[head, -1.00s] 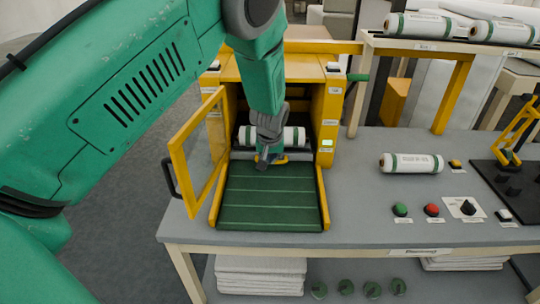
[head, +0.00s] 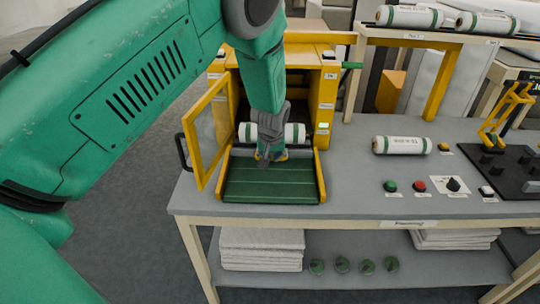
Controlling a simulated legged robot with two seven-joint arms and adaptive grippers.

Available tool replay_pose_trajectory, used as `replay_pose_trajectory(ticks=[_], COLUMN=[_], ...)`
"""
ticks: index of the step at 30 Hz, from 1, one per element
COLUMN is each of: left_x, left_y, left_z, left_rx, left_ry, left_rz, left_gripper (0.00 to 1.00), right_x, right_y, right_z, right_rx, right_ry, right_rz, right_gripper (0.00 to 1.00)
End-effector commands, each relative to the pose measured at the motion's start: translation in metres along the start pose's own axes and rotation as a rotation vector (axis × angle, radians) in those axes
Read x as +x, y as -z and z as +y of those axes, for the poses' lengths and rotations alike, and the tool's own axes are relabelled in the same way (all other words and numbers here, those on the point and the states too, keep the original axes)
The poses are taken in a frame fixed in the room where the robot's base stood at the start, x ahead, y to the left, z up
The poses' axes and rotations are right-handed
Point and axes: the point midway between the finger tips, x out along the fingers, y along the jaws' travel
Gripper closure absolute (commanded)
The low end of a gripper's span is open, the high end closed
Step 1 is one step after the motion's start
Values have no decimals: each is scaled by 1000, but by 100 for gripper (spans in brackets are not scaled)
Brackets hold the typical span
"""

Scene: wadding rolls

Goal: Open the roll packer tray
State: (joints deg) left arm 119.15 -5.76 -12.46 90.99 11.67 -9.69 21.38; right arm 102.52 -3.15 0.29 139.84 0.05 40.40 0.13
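The yellow roll packer (head: 326,100) stands on the grey table, its framed clear door (head: 191,136) swung open to the left. The green ribbed tray (head: 270,188) lies in front of the opening between yellow side rails. A white roll with green bands (head: 294,133) lies across the opening behind the tray. My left gripper (head: 270,157) reaches down in front of this roll, at the tray's inner edge. Its fingers are small and partly hidden by its own body, so I cannot tell whether they are shut or touch the tray. My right gripper is not in view.
Another roll (head: 401,145) lies on the table to the right, behind green (head: 390,186) and red (head: 419,186) buttons and a black knob (head: 453,184). More rolls rest on the raised shelf (head: 410,42). A black board with a yellow fixture (head: 505,118) is at far right.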

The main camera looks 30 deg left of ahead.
Motion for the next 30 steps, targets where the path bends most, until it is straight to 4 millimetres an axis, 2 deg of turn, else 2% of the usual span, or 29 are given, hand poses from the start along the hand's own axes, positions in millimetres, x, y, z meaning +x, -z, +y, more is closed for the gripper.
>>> replay_pose_trajectory(ticks=[1, 3, 5, 20, 23, 30], left_x=[4, 3, 2, -5, -16, -66], left_y=[-6, -6, -5, -1, -1, -1], left_z=[-2, -3, -4, -4, -4, -4], left_rx=[1, 0, 0, -2, -2, -2], left_ry=[6, 6, 5, 3, 2, 2], left_rz=[-12, -11, -9, 2, 3, 5], left_gripper=[44, 18, 0, 0, 0, 0], right_x=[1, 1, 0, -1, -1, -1], right_y=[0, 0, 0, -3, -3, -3], right_z=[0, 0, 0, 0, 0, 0], right_rx=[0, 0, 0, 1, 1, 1], right_ry=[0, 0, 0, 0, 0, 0], right_rz=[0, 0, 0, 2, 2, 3], right_gripper=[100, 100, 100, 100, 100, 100])
